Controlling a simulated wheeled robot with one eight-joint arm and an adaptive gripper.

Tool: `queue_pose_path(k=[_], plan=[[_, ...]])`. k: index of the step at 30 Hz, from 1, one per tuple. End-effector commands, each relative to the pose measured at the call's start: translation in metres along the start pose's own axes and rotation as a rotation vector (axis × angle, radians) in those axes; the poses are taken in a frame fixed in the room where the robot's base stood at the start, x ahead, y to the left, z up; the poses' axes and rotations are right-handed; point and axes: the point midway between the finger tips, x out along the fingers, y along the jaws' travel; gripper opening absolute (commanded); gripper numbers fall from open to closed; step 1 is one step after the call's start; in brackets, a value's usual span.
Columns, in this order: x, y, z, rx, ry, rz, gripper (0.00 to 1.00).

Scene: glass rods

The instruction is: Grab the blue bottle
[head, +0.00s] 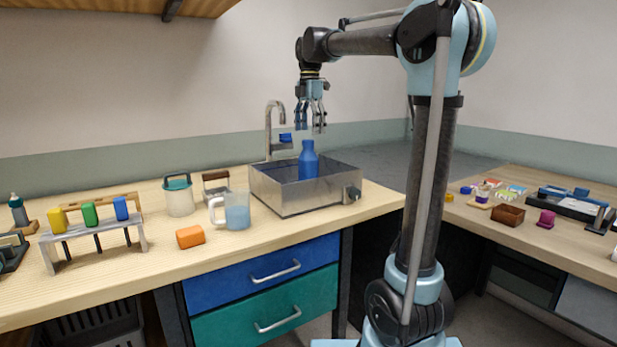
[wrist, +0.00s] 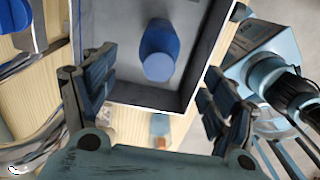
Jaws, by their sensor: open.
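The blue bottle (head: 308,161) stands upright inside the grey metal sink box (head: 300,206) on the wooden counter. In the wrist view the bottle (wrist: 159,52) shows from above, between my spread fingers and farther down, inside the box. My gripper (head: 312,130) points down above the box, with its fingertips a little above the bottle's top. It is open and holds nothing. In the wrist view its fingers (wrist: 155,95) stand wide apart on either side. The bottle's base is hidden by the box wall in the head view.
A faucet (head: 270,130) rises behind the box. To the left stand a jug with blue liquid (head: 237,217), an orange cylinder (head: 190,236), a lidded jar (head: 179,199) and a rack (head: 95,234) with coloured pieces. A second counter (head: 560,225) at the right holds small items.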

Motion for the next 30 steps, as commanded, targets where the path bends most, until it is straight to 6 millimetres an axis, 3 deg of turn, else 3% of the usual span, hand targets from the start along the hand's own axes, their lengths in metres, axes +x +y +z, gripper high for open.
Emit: queue_pose_path(k=[9, 20, 30], plan=[[0.056, 0.0, 0.0, 0.001, 0.0, 0.0, 0.78], [0.083, 0.0, -0.001, 0.002, 0.0, 0.0, 0.78], [0.124, 0.001, -0.004, 0.002, 0.0, 0.0, 0.78]])
